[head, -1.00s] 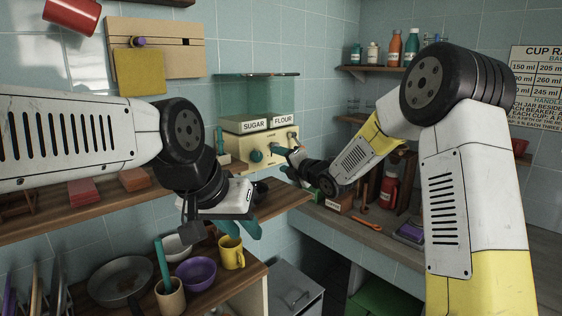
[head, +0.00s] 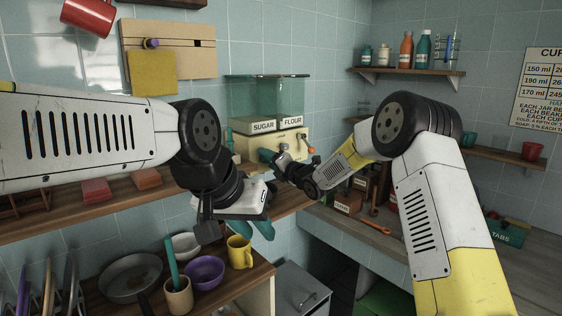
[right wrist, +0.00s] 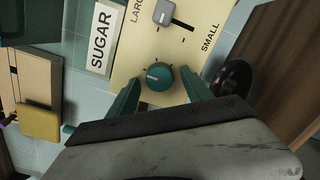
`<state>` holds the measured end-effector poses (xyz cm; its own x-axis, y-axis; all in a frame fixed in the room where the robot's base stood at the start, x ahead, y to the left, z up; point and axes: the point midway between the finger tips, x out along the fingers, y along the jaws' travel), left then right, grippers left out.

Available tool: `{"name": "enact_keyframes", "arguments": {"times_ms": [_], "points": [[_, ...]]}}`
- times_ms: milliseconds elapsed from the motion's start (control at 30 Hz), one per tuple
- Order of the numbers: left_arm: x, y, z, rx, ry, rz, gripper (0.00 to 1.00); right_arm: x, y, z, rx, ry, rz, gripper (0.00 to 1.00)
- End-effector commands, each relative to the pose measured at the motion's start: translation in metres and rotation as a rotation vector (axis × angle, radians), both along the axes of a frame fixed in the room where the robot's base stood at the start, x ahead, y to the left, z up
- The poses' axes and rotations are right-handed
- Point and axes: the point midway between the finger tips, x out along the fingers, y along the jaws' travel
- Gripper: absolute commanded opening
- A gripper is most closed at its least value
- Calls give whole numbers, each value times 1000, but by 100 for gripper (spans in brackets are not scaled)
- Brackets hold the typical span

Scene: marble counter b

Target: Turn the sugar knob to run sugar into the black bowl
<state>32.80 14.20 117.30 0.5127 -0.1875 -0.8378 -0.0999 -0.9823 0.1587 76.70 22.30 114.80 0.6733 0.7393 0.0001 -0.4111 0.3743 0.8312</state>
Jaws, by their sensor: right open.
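The cream dispenser (head: 243,149) stands on the far shelf with SUGAR and FLOUR labels. In the right wrist view, the round teal sugar knob (right wrist: 160,77) sits on the panel beside the SUGAR label (right wrist: 101,38), its white mark visible. My right gripper (right wrist: 163,89) is open, its teal fingers on either side of the knob; I cannot tell whether they touch it. In the head view, the right gripper (head: 277,156) is at the dispenser's front. The black bowl (right wrist: 233,77) lies below the panel in the right wrist view. My left gripper (head: 251,232) is open and empty, lower and nearer.
A grey slider (right wrist: 164,13) marked LARGE and SMALL is near the knob. A purple bowl (head: 204,272), yellow mug (head: 239,252) and frying pan (head: 130,276) stand on the lower wooden counter. An orange spoon (head: 375,222) lies on the right counter.

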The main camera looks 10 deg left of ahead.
Motion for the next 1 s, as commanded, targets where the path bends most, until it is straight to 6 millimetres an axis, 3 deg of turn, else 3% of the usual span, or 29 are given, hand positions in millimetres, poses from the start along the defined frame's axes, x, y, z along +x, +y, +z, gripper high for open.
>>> {"name": "enact_keyframes", "arguments": {"times_ms": [133, 433, 1000], "points": [[0, 0, 0, 0, 0, 0, 30, 0, 0, 0, 0, 0, 0, 58], [0, 0, 0, 0, 0, 0, 30, 0, 0, 0, 0, 0, 0, 0], [0, 0, 0, 0, 0, 0, 30, -1, 0, 1, 113, 145, 0, 0]]}}
